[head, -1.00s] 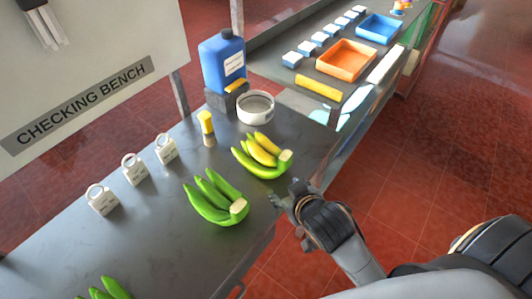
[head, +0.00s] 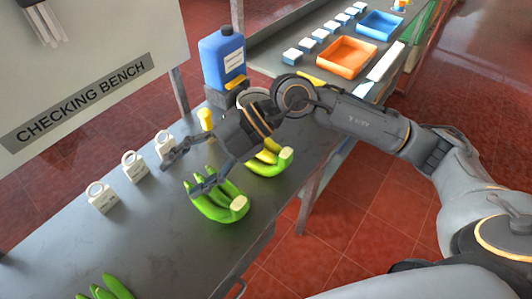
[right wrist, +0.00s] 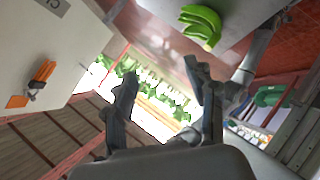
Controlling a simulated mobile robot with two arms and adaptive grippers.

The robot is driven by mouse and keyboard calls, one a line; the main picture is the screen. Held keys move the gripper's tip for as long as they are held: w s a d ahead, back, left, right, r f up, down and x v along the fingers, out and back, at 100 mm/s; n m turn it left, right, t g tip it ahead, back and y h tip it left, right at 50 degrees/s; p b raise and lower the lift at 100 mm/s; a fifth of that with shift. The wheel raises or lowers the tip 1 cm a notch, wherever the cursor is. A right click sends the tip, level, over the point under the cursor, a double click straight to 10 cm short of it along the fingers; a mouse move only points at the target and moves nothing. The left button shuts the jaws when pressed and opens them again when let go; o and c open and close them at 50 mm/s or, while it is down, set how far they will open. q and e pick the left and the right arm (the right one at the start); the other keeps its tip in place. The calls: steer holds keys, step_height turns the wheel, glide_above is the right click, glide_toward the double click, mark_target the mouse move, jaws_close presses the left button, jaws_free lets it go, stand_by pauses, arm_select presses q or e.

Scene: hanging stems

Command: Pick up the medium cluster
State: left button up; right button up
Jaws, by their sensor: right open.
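A green banana cluster (head: 232,211) lies on the bench, with my right gripper (head: 183,170) open and empty over its far left side, one finger covering part of it. A yellow-green cluster (head: 277,164) lies behind it, partly hidden by my right arm. Another green cluster (head: 103,290) is cut off at the bottom left edge. I cannot tell for sure which is the medium one. The right wrist view shows the open fingers (right wrist: 160,85) with nothing between them and a green cluster (right wrist: 203,22) beyond, at the top.
Several white ringed tags (head: 133,166) stand along the back of the grey bench (head: 150,235), close to my right gripper. A blue jug (head: 222,60) and yellow-capped bottle (head: 206,120) stand behind my arm. Orange (head: 346,60) and blue (head: 380,27) trays sit farther off.

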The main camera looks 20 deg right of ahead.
steer(key=w+d+f+m+t+h, duration=0.1)
steer(key=w+d+f+h, duration=0.15)
steer(key=d, duration=0.35)
steer(key=w+d+f+m+t+h, duration=0.1)
steer(key=w+d+f+h, duration=0.1)
steer(key=d+h, duration=0.25)
steer(key=m+h, duration=0.3)
steer(key=h, duration=0.2)
glide_toward(287, 152)
steer(key=f+p, duration=0.1)
steer(key=f, duration=0.1)
steer(key=f+p, duration=0.1)
steer(key=shift+a+f+m+t, duration=0.2)
steer(key=shift+f+m+t, duration=0.1)
steer(key=shift+f, duration=0.05)
steer(key=f+p, duration=0.2)
steer(key=f, duration=0.1)
steer(key=f+p, duration=0.1)
steer(key=f, duration=0.1)
steer(key=shift+w+f, duration=0.1)
steer(key=shift+w, duration=0.25)
steer(key=shift+w+f, duration=0.1)
steer(key=shift+f, duration=0.15)
jaws_close()
steer(key=shift+w+r, duration=0.1)
steer(key=shift+r, duration=0.05)
